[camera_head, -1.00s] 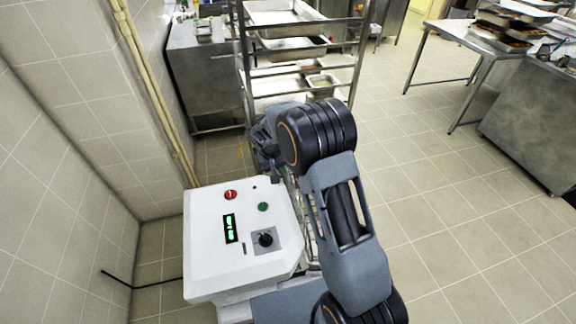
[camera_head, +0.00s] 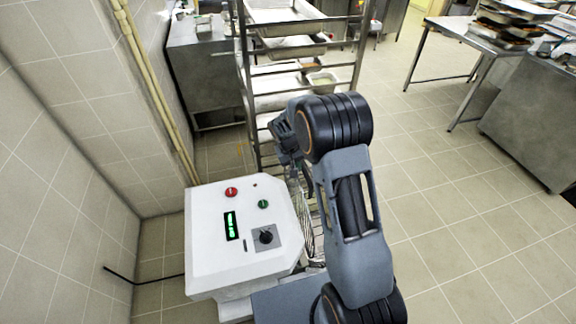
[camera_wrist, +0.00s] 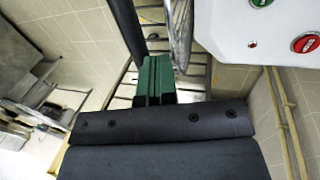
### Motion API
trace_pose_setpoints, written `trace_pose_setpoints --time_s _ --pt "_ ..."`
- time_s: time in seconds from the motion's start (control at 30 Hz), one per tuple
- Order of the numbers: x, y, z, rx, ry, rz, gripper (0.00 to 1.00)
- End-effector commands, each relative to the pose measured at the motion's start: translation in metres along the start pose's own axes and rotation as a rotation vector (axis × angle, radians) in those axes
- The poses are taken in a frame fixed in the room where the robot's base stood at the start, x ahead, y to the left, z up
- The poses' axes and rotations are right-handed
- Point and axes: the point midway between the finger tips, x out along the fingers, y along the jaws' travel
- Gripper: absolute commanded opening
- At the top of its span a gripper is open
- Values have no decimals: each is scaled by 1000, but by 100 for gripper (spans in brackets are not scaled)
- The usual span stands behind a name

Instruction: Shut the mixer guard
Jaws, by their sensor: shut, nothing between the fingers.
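The mixer's white head (camera_head: 215,264) stands at lower left in the head view, with a red button, a green button, a lit display and a dial. Part of the wire guard (camera_head: 309,215) shows between the head and my arm; most is hidden, so how far open it stands cannot be told. In the wrist view the guard's curved wires (camera_wrist: 181,32) run beside the white head (camera_wrist: 235,25). My gripper (camera_wrist: 155,62) has its green fingers together and empty, close to the wires; contact cannot be told. A dark bar (camera_wrist: 126,25) runs left of the fingertips.
A metal rack with trays (camera_head: 300,45) stands just beyond the mixer. A tiled wall with pipes (camera_head: 150,85) is at the left. A steel table (camera_head: 465,35) and a cabinet (camera_head: 530,125) stand at the right. The floor between is open.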

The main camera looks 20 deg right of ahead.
Motion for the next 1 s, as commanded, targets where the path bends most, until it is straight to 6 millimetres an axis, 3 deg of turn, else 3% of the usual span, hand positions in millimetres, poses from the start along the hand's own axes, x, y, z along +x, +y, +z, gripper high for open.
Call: trace_pose_setpoints --time_s 0.23,0.47,0.7,1.0 --pt "28 75 1 17 -3 -193 0" --pt "74 142 1 8 -3 -182 0" --pt "137 204 2 12 -3 -251 0" --pt "231 256 1 4 -2 -312 0"
